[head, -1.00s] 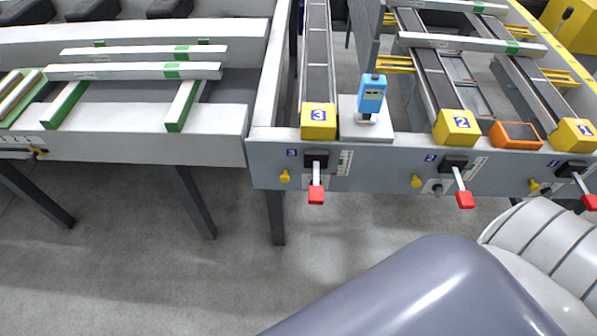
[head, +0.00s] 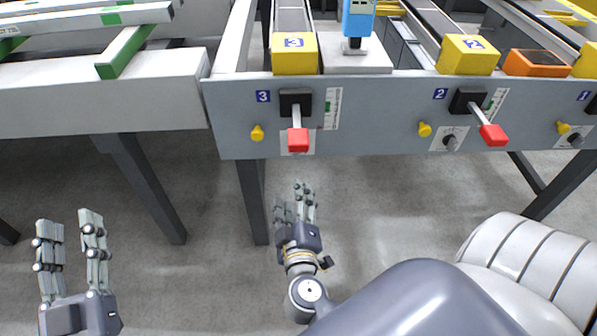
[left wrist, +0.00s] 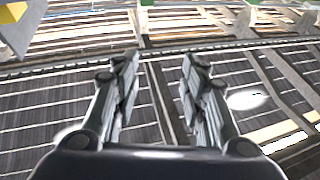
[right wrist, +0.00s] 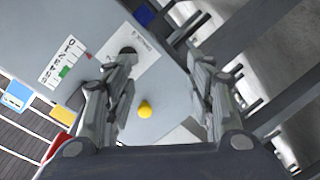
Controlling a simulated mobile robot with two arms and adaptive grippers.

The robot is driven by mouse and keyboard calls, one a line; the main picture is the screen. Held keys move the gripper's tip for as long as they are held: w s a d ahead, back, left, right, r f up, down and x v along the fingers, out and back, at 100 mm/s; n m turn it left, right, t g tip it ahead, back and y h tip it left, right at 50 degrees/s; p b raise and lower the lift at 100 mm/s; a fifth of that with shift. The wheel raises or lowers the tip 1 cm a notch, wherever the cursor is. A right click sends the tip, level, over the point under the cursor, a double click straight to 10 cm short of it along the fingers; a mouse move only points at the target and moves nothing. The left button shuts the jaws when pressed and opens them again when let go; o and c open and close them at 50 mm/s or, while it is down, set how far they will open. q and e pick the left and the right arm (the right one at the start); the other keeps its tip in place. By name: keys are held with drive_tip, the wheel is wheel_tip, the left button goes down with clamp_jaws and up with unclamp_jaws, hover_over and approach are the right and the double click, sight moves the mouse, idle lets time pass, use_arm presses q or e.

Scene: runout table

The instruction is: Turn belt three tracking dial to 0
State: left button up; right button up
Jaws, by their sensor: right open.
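Belt three's station is marked by a blue 3 label (head: 263,97) on the grey front panel. Its tracking dial plate (head: 285,142) shows only at the edges in the head view, because the lever's red handle (head: 298,140) hangs in front of it. In the right wrist view a black dial (right wrist: 128,53) sits on a white plate, partly behind one finger; its setting is unreadable. My right gripper (head: 295,200) is open and empty, below the panel under the red handle. My left gripper (head: 72,235) is open and empty at the lower left, well away from the panel.
A yellow knob (head: 257,133) is left of the dial plate. A black lever box (head: 295,102) and a scale strip (head: 333,108) are above. Belt two's lever (head: 492,134) and dial (head: 450,142) are to the right. A table leg (head: 252,200) stands left of my right gripper.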

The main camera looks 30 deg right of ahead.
use_arm(q)
drive_tip(key=shift+s+a+r+y, duration=0.3)
drive_tip(key=shift+s+r, duration=0.3)
drive_tip(key=shift+r, duration=0.05)
use_arm(e)
drive_tip(key=w+d+r+h, duration=0.1)
drive_tip(key=w+d+r, duration=0.2)
drive_tip(key=w+d, duration=0.4)
drive_tip(key=shift+w+r+m+t+h, duration=0.3)
drive_tip(key=shift+w+r+m+h, duration=0.1)
drive_tip(key=shift+w, duration=0.3)
drive_tip(key=shift+d, duration=0.1)
drive_tip(key=c, duration=1.1)
